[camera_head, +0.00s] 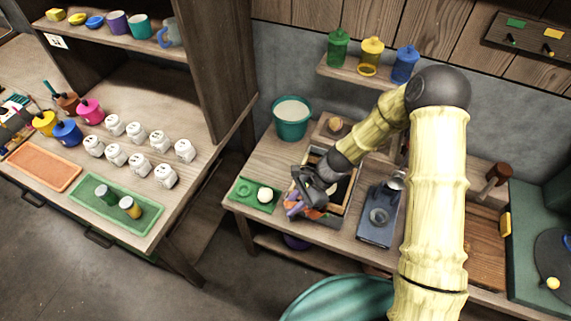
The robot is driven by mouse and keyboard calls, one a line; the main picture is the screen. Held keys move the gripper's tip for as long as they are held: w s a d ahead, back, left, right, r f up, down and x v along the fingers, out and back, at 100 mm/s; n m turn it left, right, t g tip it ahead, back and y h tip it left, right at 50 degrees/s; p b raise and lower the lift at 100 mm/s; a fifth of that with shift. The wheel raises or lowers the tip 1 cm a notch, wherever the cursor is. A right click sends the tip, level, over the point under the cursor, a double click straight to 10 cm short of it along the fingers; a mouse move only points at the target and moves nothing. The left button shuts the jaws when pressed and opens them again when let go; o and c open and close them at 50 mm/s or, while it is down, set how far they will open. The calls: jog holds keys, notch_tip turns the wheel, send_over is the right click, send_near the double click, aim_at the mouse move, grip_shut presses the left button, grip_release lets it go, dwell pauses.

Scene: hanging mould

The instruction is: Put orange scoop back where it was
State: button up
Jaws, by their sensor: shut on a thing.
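My gripper (306,198) is low over the front left of a dark-edged wooden box (337,219) on the middle workbench. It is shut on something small. An orange piece (314,213), which looks like part of the orange scoop, shows just below the fingers, at the box's front edge. A purple piece (293,208) shows right beside it on the left. The fingers hide most of both, so the scoop's full shape and whether it touches the box cannot be told.
A green tray (240,187) with a white ball lies left of the box. A blue-grey stand (376,228) is close on the right. A teal bucket (291,124) is behind. Bottles (372,51) stand on the shelf above. A gap separates the left table (160,235).

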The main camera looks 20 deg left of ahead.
jog(key=shift+w+d+f+m, duration=0.4)
jog(key=shift+w+d+m, duration=0.15)
jog(key=shift+w, duration=0.1)
jog(key=shift+w+d+f+m+t+y, duration=0.2)
jog(key=shift+d+m+t+y, duration=0.15)
jog(key=shift+t, duration=0.15)
jog(key=w+d+m+t, duration=0.1)
jog(key=m, duration=0.1)
jog(key=w+d+f+m+t, duration=0.1)
jog(key=w+d+m, duration=0.1)
jog(key=w+d+f+m+t+y, duration=0.1)
jog(key=d+m+t, duration=0.1)
jog(key=shift+w+d+f, duration=0.1)
jog(key=shift+w+d, duration=0.15)
jog(key=shift+w, duration=0.1)
jog(key=w+d+m+t+h+b, duration=0.1)
jog(key=w+d+m+t+h, duration=0.3)
jog(key=d+m, duration=0.5)
jog(key=w+d+r+m+t+h+b, duration=0.1)
jog(key=w+d+m+t+h, duration=0.3)
jog(key=d+m, duration=0.5)
jog(key=shift+w+d+r, duration=0.25)
jog(key=shift+w+d, duration=0.6)
jog(key=shift+d, duration=0.35)
